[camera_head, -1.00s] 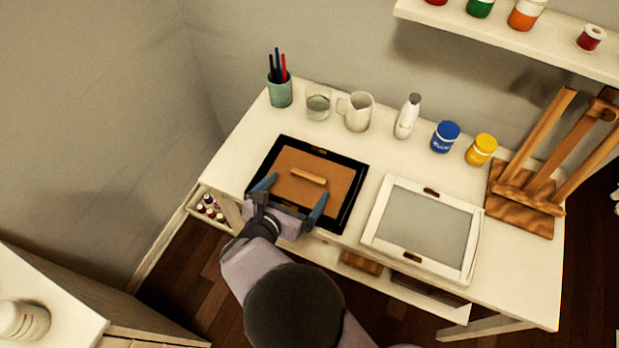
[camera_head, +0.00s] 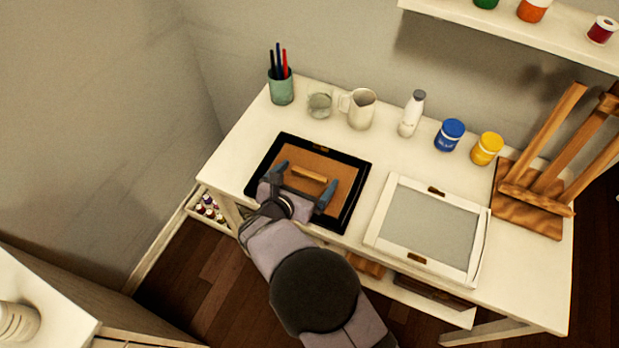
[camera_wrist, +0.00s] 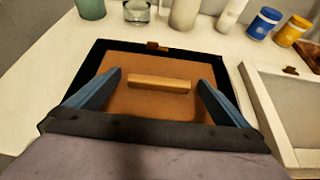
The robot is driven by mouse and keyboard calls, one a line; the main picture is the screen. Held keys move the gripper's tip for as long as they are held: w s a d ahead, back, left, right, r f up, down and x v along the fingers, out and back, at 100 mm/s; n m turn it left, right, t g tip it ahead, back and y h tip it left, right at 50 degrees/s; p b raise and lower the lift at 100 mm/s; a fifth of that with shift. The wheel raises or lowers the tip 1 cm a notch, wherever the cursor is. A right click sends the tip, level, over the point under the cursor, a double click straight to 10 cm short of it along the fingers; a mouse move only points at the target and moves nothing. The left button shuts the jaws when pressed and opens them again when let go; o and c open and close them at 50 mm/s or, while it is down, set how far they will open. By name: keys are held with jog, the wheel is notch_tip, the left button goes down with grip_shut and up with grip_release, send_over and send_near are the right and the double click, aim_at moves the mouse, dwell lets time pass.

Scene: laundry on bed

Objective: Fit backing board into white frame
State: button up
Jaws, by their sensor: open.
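The brown backing board (camera_head: 339,168) lies inside the black frame (camera_head: 343,222) on the white desk. A light wooden handle bar (camera_head: 309,174) sits across the board's middle. My gripper (camera_head: 304,176) is open over the board, its blue fingers on either side of the handle and apart from it. In the wrist view the handle (camera_wrist: 159,82) lies just ahead, between and beyond the fingertips of my gripper (camera_wrist: 160,80). The white frame (camera_head: 377,218) lies flat to the right, with a grey panel (camera_head: 430,225) showing in its opening. It also shows at the wrist view's right edge (camera_wrist: 270,110).
Along the desk's (camera_head: 240,140) back stand a pen cup (camera_head: 282,88), a glass (camera_head: 320,103), a white pitcher (camera_head: 358,109), a white bottle (camera_head: 411,114), a blue jar (camera_head: 449,135) and a yellow jar (camera_head: 486,149). A wooden easel (camera_head: 540,185) stands at the right.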

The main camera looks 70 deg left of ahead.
aim_at(307, 183)
jog(key=c, duration=1.2)
jog(key=shift+r, duration=0.1)
notch_tip(307, 183, up, 10)
jog(key=shift+f+b, duration=0.1)
jog(key=shift+b, duration=0.5)
